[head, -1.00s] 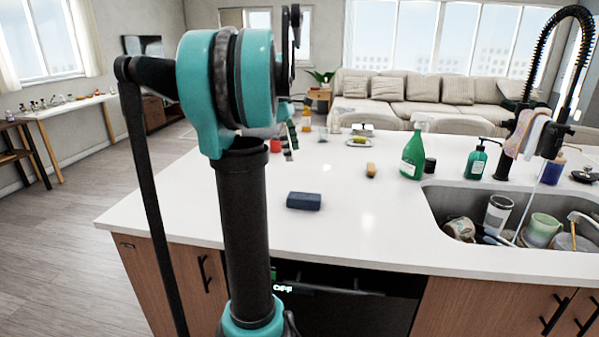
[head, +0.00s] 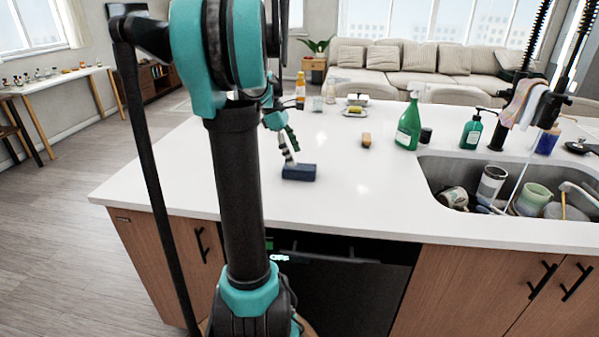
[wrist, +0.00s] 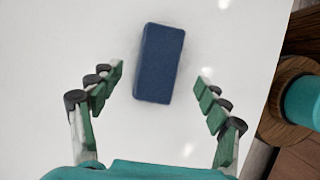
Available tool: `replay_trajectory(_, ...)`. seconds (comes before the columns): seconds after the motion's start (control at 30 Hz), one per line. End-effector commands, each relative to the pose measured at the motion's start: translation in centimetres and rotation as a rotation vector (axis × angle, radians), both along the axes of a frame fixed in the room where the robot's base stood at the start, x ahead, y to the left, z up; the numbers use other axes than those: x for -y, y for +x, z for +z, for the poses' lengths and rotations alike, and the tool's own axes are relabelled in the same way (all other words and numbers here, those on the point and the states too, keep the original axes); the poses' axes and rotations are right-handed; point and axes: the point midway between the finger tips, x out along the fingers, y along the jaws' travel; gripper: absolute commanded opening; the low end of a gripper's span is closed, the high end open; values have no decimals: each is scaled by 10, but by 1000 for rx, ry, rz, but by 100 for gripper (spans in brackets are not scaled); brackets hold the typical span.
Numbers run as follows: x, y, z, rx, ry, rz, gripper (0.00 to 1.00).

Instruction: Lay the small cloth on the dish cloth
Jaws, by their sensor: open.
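A dark blue, block-shaped item (head: 299,173) lies on the white island top; it may be the small cloth folded, but I cannot tell for sure. In the wrist view the blue item (wrist: 158,63) lies slightly tilted between and beyond my fingertips. My gripper (head: 290,148) is open and empty above and just behind it; the wrist view shows the gripper's fingers (wrist: 159,76) spread on either side, apart from it. A pale cloth (head: 533,104) and a patterned cloth (head: 514,101) hang by the faucet; which is the dish cloth is unclear.
A sink (head: 429,187) with several cups stands at the right. A green spray bottle (head: 409,126), a soap bottle (head: 471,131) and a tan block (head: 366,140) stand behind. The counter around the blue item is clear.

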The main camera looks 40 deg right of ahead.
Motion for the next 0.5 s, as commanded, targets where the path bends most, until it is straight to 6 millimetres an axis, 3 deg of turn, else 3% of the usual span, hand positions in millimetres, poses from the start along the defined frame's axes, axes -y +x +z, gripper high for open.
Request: replay_trajectory(0.5,15,-14,-49,0,0,-1,76)
